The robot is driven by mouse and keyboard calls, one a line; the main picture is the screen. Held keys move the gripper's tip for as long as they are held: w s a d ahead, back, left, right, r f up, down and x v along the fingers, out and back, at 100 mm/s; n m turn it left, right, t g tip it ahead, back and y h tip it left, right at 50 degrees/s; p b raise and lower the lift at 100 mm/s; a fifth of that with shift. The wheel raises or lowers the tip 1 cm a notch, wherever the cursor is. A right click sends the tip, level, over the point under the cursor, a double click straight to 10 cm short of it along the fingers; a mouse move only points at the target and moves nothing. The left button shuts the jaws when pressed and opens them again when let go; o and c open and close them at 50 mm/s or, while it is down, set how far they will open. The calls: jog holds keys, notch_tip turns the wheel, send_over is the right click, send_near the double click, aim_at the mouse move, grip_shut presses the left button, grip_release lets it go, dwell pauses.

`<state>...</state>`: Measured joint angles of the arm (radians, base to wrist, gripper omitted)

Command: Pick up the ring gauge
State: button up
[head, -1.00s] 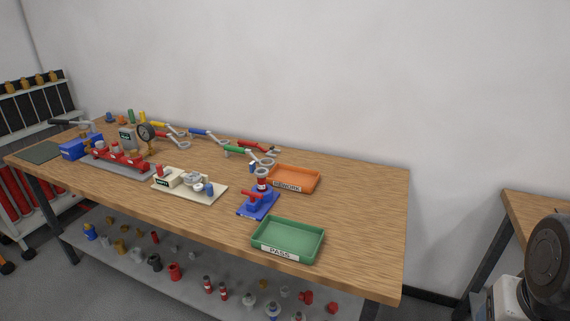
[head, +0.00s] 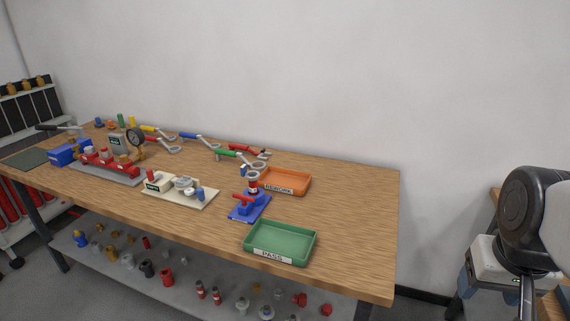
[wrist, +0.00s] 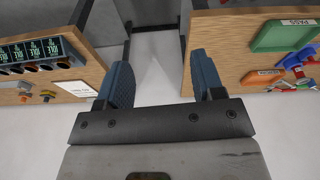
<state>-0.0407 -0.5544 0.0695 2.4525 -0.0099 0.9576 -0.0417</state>
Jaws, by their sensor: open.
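Several tools with coloured handles and metal ring ends lie along the back of the wooden bench. They include a green-handled one (head: 228,154), a red-handled one (head: 243,148), a blue-handled one (head: 189,136) and a yellow-handled one (head: 150,129). I cannot tell for sure which is the ring gauge. My gripper (wrist: 160,78) is open and empty in the wrist view, its two blue fingers apart over the floor gap between two benches. In the head view my arm is at the far right, well away from the tools.
A green PASS tray (head: 280,243) and an orange REWORK tray (head: 286,181) stand on the bench (head: 350,220). A blue stand (head: 250,205), a cream fixture (head: 180,190) and a red manifold (head: 108,162) occupy its middle and left. The bench's right end is clear.

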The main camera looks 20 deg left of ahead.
jog(key=w+a+r+n, duration=0.25)
jog(key=w+a, duration=0.25)
jog(key=w, duration=0.4)
jog(key=w+a+r+n, duration=0.2)
jog(key=w+a+r, duration=0.1)
jog(key=w+a, duration=0.4)
jog(key=n+g, duration=0.2)
jog(key=n, duration=1)
send_over(243, 165)
notch_tip(243, 165, down, 14)
jog(key=shift+s+d+r, duration=0.15)
jog(key=shift+r, duration=0.1)
jog(key=shift+a+f+n, duration=0.1)
jog(key=shift+a+n, duration=0.15)
jog(key=shift+a, duration=0.05)
jog(key=shift+f, duration=0.15)
jog(key=shift+f, duration=1.2)
